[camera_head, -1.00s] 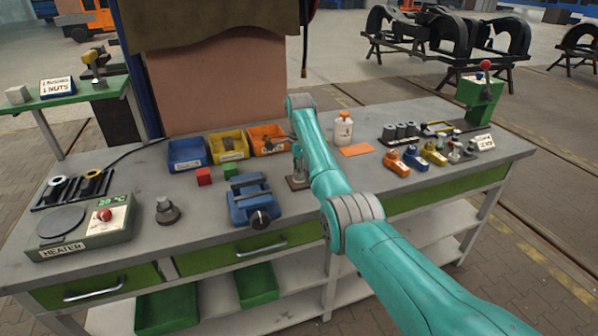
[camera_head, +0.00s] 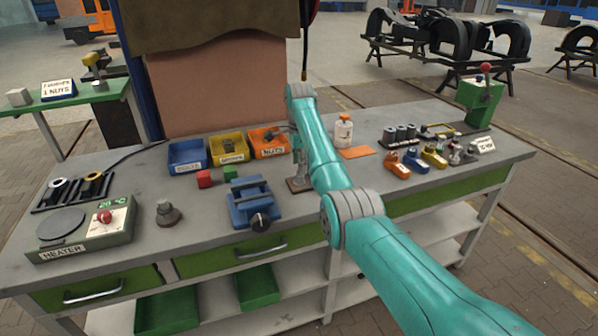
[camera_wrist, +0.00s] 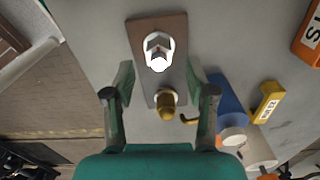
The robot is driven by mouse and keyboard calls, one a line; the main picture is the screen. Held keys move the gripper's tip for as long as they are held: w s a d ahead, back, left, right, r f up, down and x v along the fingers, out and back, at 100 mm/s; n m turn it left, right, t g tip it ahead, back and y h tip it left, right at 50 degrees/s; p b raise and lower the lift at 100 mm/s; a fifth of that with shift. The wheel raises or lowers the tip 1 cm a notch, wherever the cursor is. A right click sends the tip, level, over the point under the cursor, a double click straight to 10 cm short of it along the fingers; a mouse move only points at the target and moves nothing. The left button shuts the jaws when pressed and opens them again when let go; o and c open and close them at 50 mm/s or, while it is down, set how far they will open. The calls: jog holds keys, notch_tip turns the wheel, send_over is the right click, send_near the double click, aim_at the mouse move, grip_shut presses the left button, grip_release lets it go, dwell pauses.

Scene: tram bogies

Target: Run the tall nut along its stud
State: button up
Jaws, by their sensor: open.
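A brown plate (camera_wrist: 145,28) lies on the grey bench top in the wrist view. A bright white ring with grey angular faces inside, perhaps the tall nut on its stud (camera_wrist: 157,50), stands on the plate. A brass-coloured rounded piece (camera_wrist: 167,108) shows nearer my wrist, at the plate's near end. My gripper (camera_wrist: 160,75) is open, one finger on each side of the plate, with nothing held. I cannot tell its height above the plate. In the head view the plate (camera_head: 297,186) is partly hidden by my arm.
A blue vise (camera_head: 254,204) stands left of the plate. Blue (camera_head: 187,156), yellow (camera_head: 228,148) and orange (camera_head: 268,142) bins sit behind. A white bottle (camera_head: 343,131) and several small coloured tools are to the right. A heater (camera_head: 85,235) is far left.

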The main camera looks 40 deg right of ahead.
notch_tip(320, 180, up, 8)
jog(key=shift+r, duration=0.15)
dwell(0.6)
